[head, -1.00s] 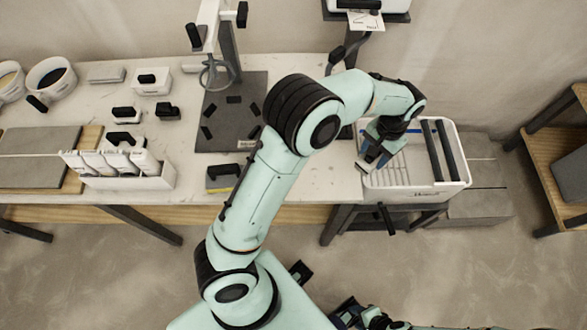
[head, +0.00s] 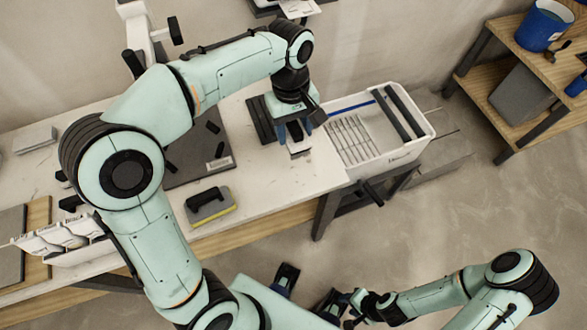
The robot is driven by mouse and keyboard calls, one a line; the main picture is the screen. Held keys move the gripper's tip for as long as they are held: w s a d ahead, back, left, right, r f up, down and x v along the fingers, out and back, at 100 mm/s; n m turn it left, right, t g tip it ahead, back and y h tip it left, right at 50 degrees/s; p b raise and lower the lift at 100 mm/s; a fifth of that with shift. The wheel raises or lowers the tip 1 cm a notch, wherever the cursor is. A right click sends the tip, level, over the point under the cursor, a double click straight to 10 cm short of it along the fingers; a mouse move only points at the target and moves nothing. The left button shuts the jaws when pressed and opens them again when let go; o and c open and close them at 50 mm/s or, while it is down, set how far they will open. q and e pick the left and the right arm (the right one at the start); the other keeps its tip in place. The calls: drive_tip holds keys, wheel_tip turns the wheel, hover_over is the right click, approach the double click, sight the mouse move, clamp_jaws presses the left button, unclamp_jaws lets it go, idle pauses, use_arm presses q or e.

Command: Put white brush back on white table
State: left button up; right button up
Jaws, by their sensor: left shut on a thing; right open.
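My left gripper (head: 297,133) reaches over the right end of the white table (head: 275,180), pointing down. It is shut on a small whitish piece, which looks like the white brush (head: 299,148); only its lower part shows below the fingers. The piece is over the table top, close to the white tub. I cannot tell whether it touches the table. My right gripper (head: 334,306) is low at the bottom middle, away from the table, open; its fingers are small and dark in this view.
A white tub (head: 408,152) with a ribbed rack and dark bars adjoins the table's right end. A grey float with a yellow edge (head: 210,206) lies near the front edge, beside a dark board (head: 192,168). Wooden shelves with a blue bucket (head: 543,25) stand at right.

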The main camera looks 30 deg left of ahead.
sight(291, 138)
use_arm(q)
wheel_tip(291, 138, down, 17)
drive_tip(key=shift+f+b, duration=0.2)
drive_tip(key=shift+b, duration=1)
drive_tip(key=shift+f, duration=0.2)
drive_tip(key=o, duration=1.2)
drive_tip(key=shift+r, duration=0.15)
drive_tip(key=r, duration=0.4)
drive_tip(key=r+p, duration=0.1)
drive_tip(key=r, duration=0.3)
drive_tip(key=w+a+r+p, duration=0.1)
drive_tip(key=r, duration=0.3)
